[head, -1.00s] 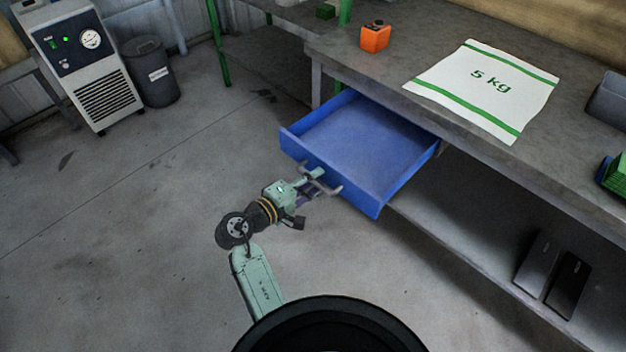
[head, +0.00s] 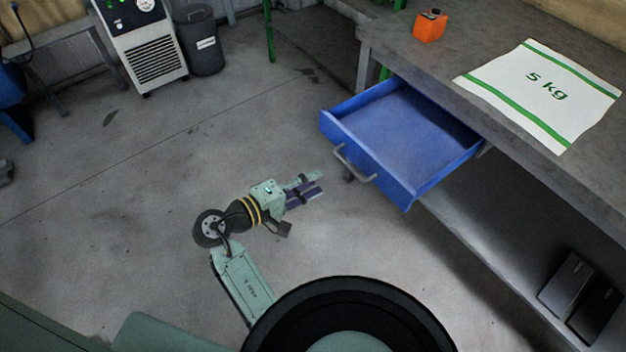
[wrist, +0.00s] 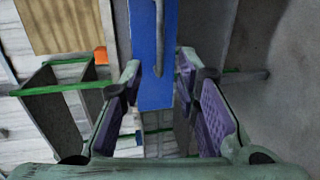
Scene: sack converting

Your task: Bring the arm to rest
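My gripper (head: 316,184) is open and empty in the head view, over bare floor to the left of the blue drawer (head: 345,134). A gap separates its fingertips from the drawer's grey handle (head: 353,164). The drawer is pulled out from under the grey workbench and looks empty inside. In the wrist view my gripper's fingers (wrist: 158,95) stand wide apart, with the blue drawer front (wrist: 146,50) and the handle (wrist: 158,40) seen beyond and between them. My arm is bent low in front of my base.
The workbench (head: 480,125) holds an orange box (head: 430,26) and a white 5 kg sack (head: 545,90). Two dark panels (head: 567,283) stand on its lower shelf. A bin (head: 202,42) and a grey machine (head: 143,45) are at the back.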

